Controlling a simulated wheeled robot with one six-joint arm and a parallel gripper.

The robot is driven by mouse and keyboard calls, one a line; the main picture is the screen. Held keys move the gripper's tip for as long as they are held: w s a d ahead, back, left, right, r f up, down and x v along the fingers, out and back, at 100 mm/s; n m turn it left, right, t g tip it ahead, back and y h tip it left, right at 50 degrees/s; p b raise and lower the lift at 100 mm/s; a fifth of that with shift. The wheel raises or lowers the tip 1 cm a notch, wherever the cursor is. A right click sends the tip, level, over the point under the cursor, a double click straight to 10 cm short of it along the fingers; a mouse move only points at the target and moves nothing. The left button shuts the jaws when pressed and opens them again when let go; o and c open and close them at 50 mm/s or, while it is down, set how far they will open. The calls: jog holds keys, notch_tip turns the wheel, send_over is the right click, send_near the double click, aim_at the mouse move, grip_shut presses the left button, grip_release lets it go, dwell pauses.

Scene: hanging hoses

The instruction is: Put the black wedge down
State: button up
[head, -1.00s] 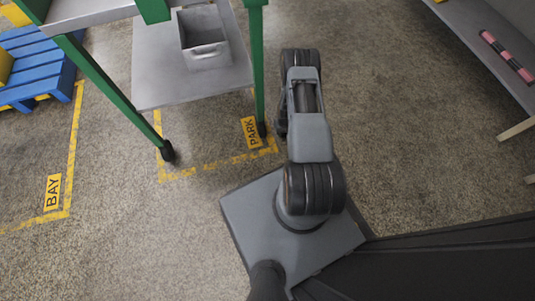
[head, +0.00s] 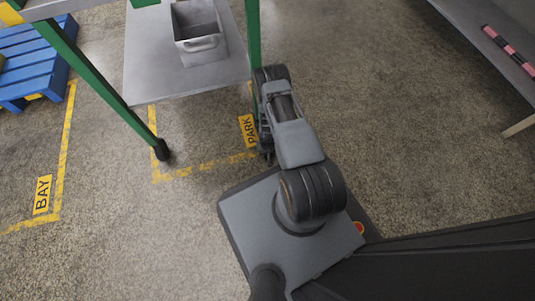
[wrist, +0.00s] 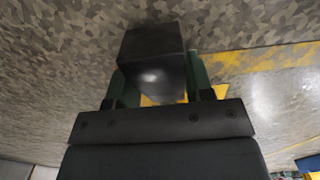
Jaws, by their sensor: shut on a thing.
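The black wedge (wrist: 152,58) is a dark block with a shiny face, in the upper middle of the wrist view. My gripper (wrist: 157,82) is shut on it, with one finger on each side. The wedge is over the speckled floor, and a yellow floor line shows behind and to the right of it. I cannot tell how high it is above the floor. In the head view my arm reaches toward the cart's right leg, and its own links hide the gripper and the wedge.
A green-legged cart (head: 150,82) with a grey shelf holds a grey metal bin (head: 197,32). A blue pallet (head: 30,62) is at left, beside the BAY mark (head: 42,195). A grey bench (head: 490,62) stands right. Floor between is clear.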

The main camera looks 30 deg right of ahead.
jog(key=shift+f, duration=0.6)
jog(key=shift+f, duration=0.1)
jog(key=o, duration=1)
